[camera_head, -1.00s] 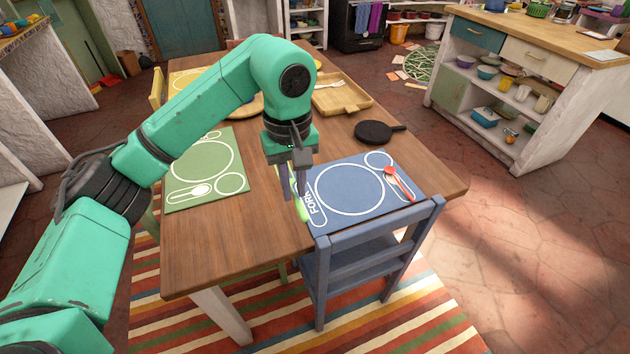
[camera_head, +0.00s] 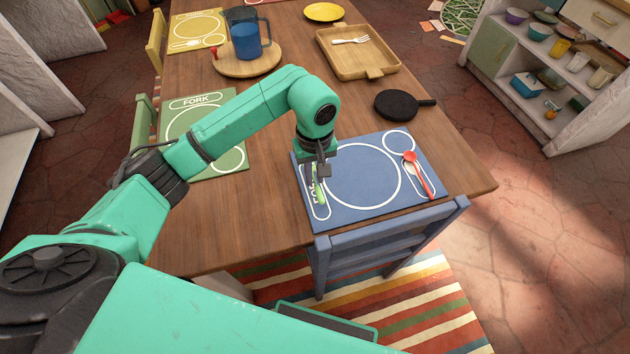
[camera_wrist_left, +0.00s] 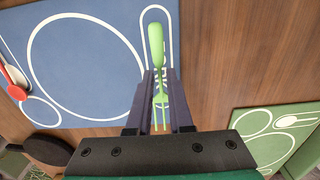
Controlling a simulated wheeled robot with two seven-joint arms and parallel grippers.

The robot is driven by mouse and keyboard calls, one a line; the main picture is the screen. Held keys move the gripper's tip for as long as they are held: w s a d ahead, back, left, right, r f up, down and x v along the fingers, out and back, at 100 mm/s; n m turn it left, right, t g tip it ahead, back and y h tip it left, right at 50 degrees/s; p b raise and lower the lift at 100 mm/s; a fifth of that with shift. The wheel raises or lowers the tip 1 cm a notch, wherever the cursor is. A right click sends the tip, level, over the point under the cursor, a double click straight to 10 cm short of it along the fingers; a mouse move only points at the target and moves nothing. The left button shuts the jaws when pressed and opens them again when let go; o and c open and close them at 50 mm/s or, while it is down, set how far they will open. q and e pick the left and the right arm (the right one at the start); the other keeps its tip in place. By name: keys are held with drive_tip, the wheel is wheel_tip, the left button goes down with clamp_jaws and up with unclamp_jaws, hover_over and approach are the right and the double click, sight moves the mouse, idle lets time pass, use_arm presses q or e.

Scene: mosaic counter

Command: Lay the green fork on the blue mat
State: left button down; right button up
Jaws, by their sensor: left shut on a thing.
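The green fork (camera_wrist_left: 157,50) is between the fingers of my left gripper (camera_wrist_left: 160,88) in the left wrist view, its handle pointing away from the wrist and its tines toward it. In the head view the fork (camera_head: 319,194) shows just below my left gripper (camera_head: 318,178), over the left end of the blue mat (camera_head: 360,212). It lines up with the mat's printed fork outline. I cannot tell whether the fork touches the mat. My right gripper is not in view.
A red spoon (camera_head: 420,175) lies on the mat's right side. A black pan (camera_head: 396,105) stands behind the mat. A blue chair (camera_head: 390,238) is at the table's front edge. A green mat (camera_head: 229,160) lies to the left. A wooden tray (camera_head: 342,68) with a white fork is farther back.

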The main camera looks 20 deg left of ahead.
sight(315, 180)
use_arm(q)
drive_tip(key=f, duration=0.3)
drive_tip(key=shift+s+f, duration=0.2)
drive_tip(key=shift+f, duration=0.2)
drive_tip(key=shift+w, duration=0.1)
drive_tip(key=shift+f, duration=0.2)
drive_tip(key=c, duration=0.8)
unclamp_jaws()
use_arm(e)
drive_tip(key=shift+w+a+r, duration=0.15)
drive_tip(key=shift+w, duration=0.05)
use_arm(q)
drive_tip(key=shift+r, duration=0.2)
wheel_tip(315, 180, up, 12)
drive_tip(key=shift+b, duration=0.9)
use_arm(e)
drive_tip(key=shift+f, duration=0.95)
